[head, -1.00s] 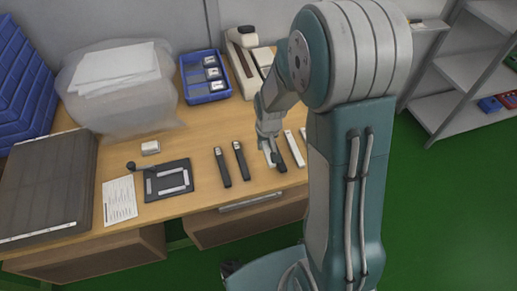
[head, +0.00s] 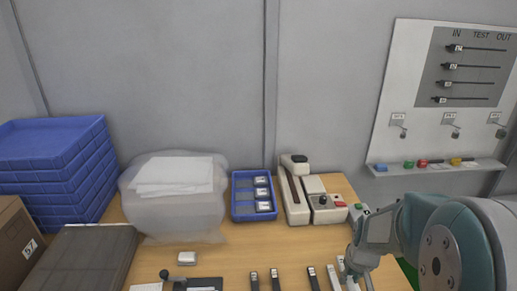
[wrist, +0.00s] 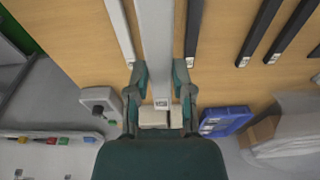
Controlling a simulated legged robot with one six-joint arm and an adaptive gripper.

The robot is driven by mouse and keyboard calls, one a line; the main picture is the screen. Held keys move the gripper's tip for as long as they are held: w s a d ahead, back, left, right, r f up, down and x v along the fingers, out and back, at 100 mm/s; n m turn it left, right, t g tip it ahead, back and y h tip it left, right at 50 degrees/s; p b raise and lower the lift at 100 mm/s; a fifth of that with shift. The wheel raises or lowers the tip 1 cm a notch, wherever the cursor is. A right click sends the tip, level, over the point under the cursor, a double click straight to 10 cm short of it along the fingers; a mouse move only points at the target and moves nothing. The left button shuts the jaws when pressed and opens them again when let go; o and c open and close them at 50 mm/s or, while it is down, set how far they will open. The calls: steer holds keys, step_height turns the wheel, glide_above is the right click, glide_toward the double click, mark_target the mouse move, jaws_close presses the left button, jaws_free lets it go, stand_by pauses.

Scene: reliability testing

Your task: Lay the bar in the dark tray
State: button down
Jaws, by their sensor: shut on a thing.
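My gripper (wrist: 159,82) is shut on a light grey bar (wrist: 157,40), with one finger on each side near the bar's labelled end. In the wrist view the bar runs away from me and looks larger than the bars beside it, so it seems nearer the camera. In the head view my gripper (head: 352,268) is over the right part of the table, and the held bar is partly hidden there. The dark tray (head: 82,255) is on the left of the table, far from my gripper. It is seen at a slant, and its near part is cut off.
Dark bars (head: 275,279) lie on the table left of my gripper. A white bar (wrist: 120,30) lies beside the held one. A blue bin (head: 240,213), a bagged stack (head: 175,205), a small white block (head: 187,257) and a bench device (head: 322,205) stand around. Blue crates (head: 50,165) rise behind the tray.

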steer(key=w+a+f, duration=0.3)
steer(key=w, duration=0.1)
steer(key=w+a+f, duration=0.3)
steer(key=w+a, duration=0.1)
steer(key=w+a+f, duration=0.4)
steer(key=w, duration=0.1)
steer(key=shift+f, duration=0.1)
